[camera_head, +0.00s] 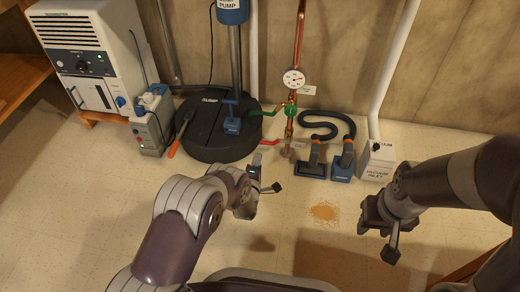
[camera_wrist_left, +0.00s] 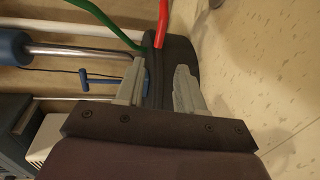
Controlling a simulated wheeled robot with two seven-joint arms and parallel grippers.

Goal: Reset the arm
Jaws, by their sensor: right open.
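My left gripper (camera_head: 266,178) is held over the floor in front of the sump, right of the picture's middle line. In the left wrist view its two grey fingers (camera_wrist_left: 160,88) stand apart with nothing between them; the dark sump lid shows behind. My right gripper (camera_head: 388,238) hangs at the right, over the floor in front of the vacuum inlet box. It is open, and I see nothing held in it. Both arms reach in from the lower part of the head view, bent.
The black sump (camera_head: 212,148) carries a blue-topped pump (camera_head: 232,55). Copper piping has a green valve handle (camera_head: 290,111), a red handle (camera_head: 272,143) and a gauge (camera_head: 293,79). A vacuum hose (camera_head: 335,120), vacuum inlet box (camera_head: 377,160), dehumidifier (camera_head: 90,50) and orange-brown spill (camera_head: 324,212) are around.

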